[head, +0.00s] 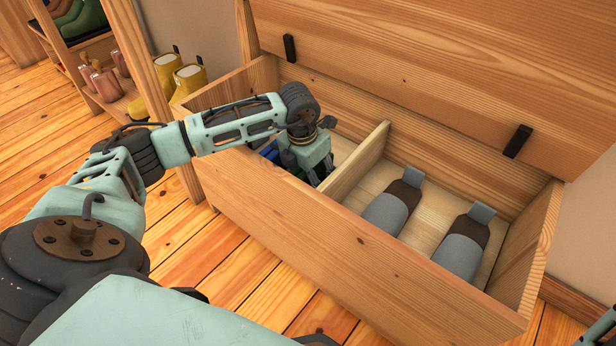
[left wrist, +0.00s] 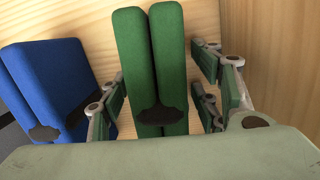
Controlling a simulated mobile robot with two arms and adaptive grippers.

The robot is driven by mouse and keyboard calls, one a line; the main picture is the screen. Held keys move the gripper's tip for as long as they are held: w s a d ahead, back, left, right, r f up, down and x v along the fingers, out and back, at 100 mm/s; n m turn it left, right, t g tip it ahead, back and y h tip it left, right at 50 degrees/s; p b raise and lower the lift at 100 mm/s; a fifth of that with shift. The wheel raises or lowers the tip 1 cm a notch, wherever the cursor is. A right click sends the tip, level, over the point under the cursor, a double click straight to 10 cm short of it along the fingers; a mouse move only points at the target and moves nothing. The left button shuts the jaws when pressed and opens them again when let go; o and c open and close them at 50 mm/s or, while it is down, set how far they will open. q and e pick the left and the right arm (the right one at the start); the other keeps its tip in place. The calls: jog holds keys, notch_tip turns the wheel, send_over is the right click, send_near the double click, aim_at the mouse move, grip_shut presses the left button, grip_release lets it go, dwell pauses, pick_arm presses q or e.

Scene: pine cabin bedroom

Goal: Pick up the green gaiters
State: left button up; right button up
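The green gaiters (left wrist: 168,60) stand as a pair of long green pads side by side, with a dark patch at the near end, in the left compartment of the open wooden chest (head: 290,235). My left gripper (head: 318,172) reaches down into that compartment. In the left wrist view my left gripper (left wrist: 160,102) is open, with its fingers on either side of the green gaiters and gaps showing. In the head view the gripper mostly hides them. My right gripper is not visible; only a bit of my arm shows at the lower right edge.
Blue gaiters (left wrist: 48,85) stand just left of the green ones. A divider (head: 362,165) separates the right compartment, where two grey-and-brown items (head: 392,207) lie. The lid (head: 430,70) is raised behind. Yellow boots (head: 187,80) and a shoe rack (head: 122,98) are at left.

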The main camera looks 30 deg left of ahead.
pick_arm(q)
jog(key=c, duration=1.3)
jog(key=shift+r, duration=0.1)
